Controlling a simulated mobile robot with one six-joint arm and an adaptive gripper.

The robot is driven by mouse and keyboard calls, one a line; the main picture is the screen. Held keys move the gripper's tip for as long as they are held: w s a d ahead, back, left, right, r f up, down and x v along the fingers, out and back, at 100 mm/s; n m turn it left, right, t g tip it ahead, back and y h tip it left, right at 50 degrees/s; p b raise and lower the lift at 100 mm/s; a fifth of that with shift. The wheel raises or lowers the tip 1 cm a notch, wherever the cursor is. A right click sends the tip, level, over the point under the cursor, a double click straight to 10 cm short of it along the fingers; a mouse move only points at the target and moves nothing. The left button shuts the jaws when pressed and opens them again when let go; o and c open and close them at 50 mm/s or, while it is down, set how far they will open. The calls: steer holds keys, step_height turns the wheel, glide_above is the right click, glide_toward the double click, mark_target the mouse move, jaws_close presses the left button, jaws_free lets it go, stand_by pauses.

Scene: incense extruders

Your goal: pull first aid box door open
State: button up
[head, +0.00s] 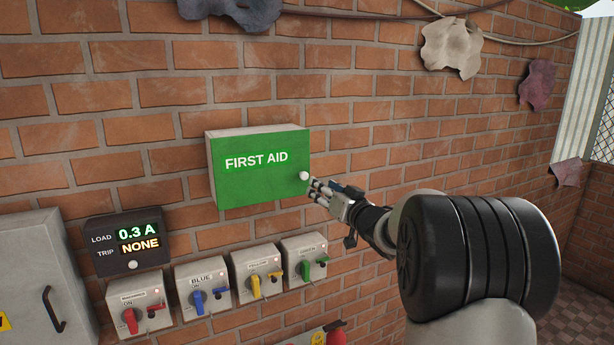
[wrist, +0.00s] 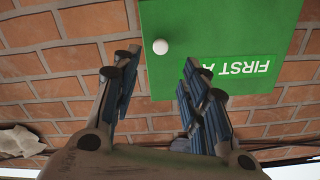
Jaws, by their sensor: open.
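The first aid box (head: 257,168) is mounted on the brick wall, with a green front door lettered FIRST AID and pale sides. Its door is closed. A round white knob (head: 304,175) sits near the door's right edge. In the wrist view the box appears upside down, with the green door (wrist: 215,25) at the top and the white knob (wrist: 160,46) beyond my fingertips. My gripper (head: 314,188) is just right of and slightly below the knob. In the wrist view its fingers (wrist: 160,70) are spread, with the knob between their lines but ahead of the tips, apparently untouched.
Below the box are several switch boxes with red, blue, yellow and green handles (head: 307,268). A load display (head: 130,240) and a grey cabinet (head: 40,285) are at the left. Crumpled cloths (head: 452,48) and cables hang above.

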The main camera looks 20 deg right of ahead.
mark_target(305, 176)
steer(key=w, duration=0.3)
steer(key=w+p, duration=0.1)
steer(key=w, duration=0.2)
steer(key=w+p, duration=0.1)
steer(key=w, duration=0.2)
steer(key=shift+w+a, duration=0.25)
steer(key=shift+w, duration=0.15)
jaws_close()
